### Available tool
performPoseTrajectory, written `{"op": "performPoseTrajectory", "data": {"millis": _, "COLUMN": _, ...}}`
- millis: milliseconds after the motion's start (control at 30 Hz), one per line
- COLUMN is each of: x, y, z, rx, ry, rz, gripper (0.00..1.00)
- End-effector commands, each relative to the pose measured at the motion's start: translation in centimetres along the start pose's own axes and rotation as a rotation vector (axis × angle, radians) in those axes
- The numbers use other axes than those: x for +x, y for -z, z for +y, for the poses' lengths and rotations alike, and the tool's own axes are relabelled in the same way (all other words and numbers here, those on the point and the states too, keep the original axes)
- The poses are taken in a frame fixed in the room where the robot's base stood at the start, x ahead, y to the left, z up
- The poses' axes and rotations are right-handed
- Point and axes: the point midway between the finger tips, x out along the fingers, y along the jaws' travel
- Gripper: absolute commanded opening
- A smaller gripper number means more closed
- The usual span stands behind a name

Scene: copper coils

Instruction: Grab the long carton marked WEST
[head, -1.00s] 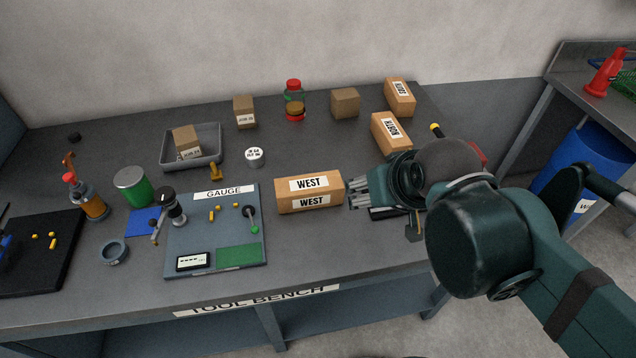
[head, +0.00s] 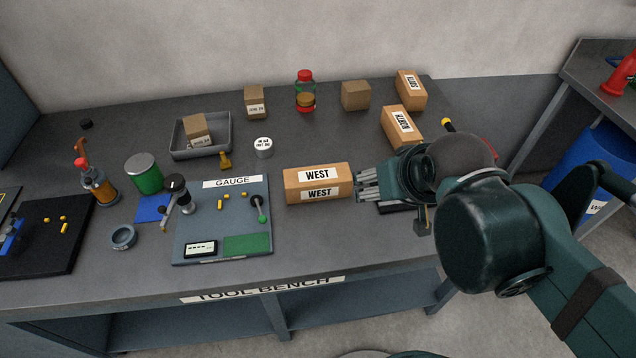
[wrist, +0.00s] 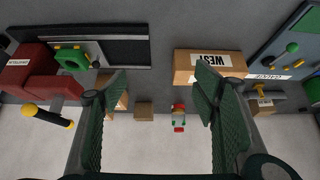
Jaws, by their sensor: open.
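The long tan carton marked WEST (head: 289,187) lies on the bench right of the gauge board, with labels on its top and front side. My gripper (head: 362,188) is just off the carton's right end in the head view, its fingers pointing at it. In the wrist view the fingers of my gripper (wrist: 161,74) are spread wide with nothing between them. There the WEST carton (wrist: 184,68) lies ahead of the right finger, which covers part of it. Whether any finger touches the carton cannot be told.
A similar carton marked NORTH (head: 401,125) lies behind my gripper, and another long carton (head: 410,91) is farther back. The gauge board (head: 195,235) lies left of the WEST carton. A red block-like object (wrist: 40,68) shows left in the wrist view.

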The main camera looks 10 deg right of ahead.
Motion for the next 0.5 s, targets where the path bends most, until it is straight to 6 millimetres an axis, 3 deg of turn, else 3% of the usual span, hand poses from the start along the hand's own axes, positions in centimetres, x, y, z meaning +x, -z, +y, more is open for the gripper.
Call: {"op": "performPoseTrajectory", "data": {"millis": 500, "x": 0.0, "y": 1.0, "z": -0.5, "rx": -0.076, "ry": 0.001, "rz": -0.034, "gripper": 0.6}}
